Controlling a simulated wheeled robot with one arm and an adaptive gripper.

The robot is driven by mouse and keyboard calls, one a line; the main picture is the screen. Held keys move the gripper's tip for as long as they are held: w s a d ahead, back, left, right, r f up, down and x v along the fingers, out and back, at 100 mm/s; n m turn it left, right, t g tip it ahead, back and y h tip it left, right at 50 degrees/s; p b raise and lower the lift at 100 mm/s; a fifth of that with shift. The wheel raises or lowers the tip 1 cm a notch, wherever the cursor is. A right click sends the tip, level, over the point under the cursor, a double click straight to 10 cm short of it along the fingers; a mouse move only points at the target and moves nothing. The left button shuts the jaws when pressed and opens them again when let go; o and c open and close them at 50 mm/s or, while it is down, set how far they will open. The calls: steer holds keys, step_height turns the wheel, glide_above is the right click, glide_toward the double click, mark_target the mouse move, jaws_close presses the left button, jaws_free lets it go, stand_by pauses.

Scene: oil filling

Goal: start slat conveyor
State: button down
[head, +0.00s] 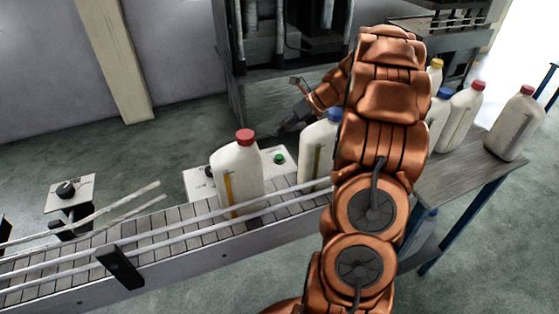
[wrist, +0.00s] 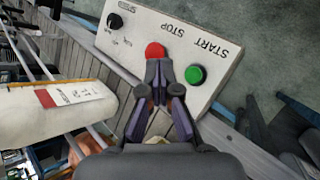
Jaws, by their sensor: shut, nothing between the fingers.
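The control panel shows in the wrist view (wrist: 128,38) as a white plate with a black knob (wrist: 115,22), a red button (wrist: 154,50) beside the STOP label and a green button (wrist: 195,74) beside START; the labels appear upside down. My gripper (wrist: 159,68) is shut and empty, its fingertips in front of the panel, near the red button in the picture and left of the green one. Contact cannot be told. In the head view, the panel (head: 198,184) is partly behind a bottle, its green button (head: 280,159) visible, and my gripper (head: 294,122) is behind it.
The slat conveyor (head: 182,221) with rails carries a red-capped bottle (head: 237,176) and a blue-capped bottle (head: 317,152). Several more bottles stand on the table (head: 450,177) at right. Another knob panel (head: 70,194) is at left. My arm hides part of the conveyor.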

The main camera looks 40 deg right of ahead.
steer(key=b, duration=0.5)
glide_above(281, 156)
step_height(281, 156, down, 4)
steer(key=shift+s+f, duration=0.1)
steer(key=shift+f+p, duration=0.4)
steer(key=shift+f, duration=0.9)
steer(key=shift+f+p, duration=0.2)
steer(key=shift+p, duration=0.25)
steer(key=shift+f, duration=0.2)
